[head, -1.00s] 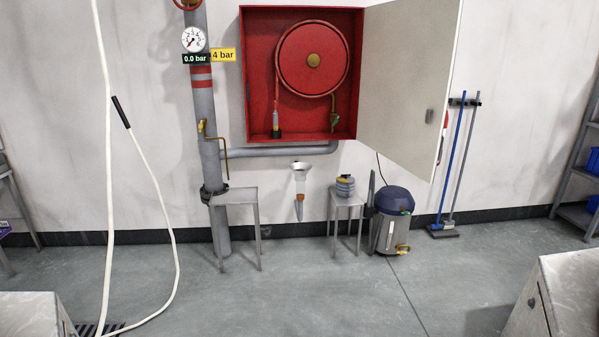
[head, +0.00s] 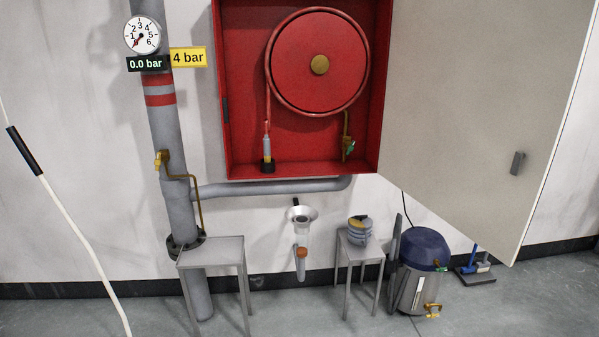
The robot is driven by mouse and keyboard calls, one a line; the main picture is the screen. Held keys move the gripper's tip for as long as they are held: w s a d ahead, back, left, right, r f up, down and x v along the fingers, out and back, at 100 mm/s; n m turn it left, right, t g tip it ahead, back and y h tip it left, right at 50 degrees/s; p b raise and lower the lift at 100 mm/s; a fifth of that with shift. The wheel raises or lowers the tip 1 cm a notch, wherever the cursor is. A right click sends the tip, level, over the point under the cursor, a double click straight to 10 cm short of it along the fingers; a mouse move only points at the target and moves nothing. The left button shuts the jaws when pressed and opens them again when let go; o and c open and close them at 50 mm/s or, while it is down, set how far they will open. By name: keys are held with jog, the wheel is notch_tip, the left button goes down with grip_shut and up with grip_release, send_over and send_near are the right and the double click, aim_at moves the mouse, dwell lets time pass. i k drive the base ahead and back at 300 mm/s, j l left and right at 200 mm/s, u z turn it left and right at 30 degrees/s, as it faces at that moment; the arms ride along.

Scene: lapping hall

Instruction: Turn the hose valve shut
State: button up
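A small brass valve with a green handle (head: 350,147) sits low on the right inside the red hose cabinet (head: 225,120), below the hose reel. I take this for the hose valve; its handle is too small to tell open from shut. The red hose reel (head: 330,40) has a brass hub, and a nozzle (head: 267,150) hangs at its left. A brass tap (head: 161,160) is on the grey standpipe (head: 177,206) left of the cabinet. The round gauge (head: 142,35) has a display reading 0.0 bar. My gripper is not in view.
The cabinet door (head: 470,100) stands wide open to the right. Below are two small grey tables (head: 212,250) (head: 362,254), a funnel (head: 302,216) and a blue-lidded drum (head: 424,250). A yellow sign (head: 189,57) reads 4 bar.

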aim_at(351, 147)
jog(key=i+z, duration=0.1)
jog(key=i, duration=0.9)
jog(key=i+j+z, duration=0.1)
jog(key=i, duration=0.85)
jog(key=i+j+z, duration=0.2)
jog(key=i+u, duration=0.45)
jog(key=i+j, duration=0.05)
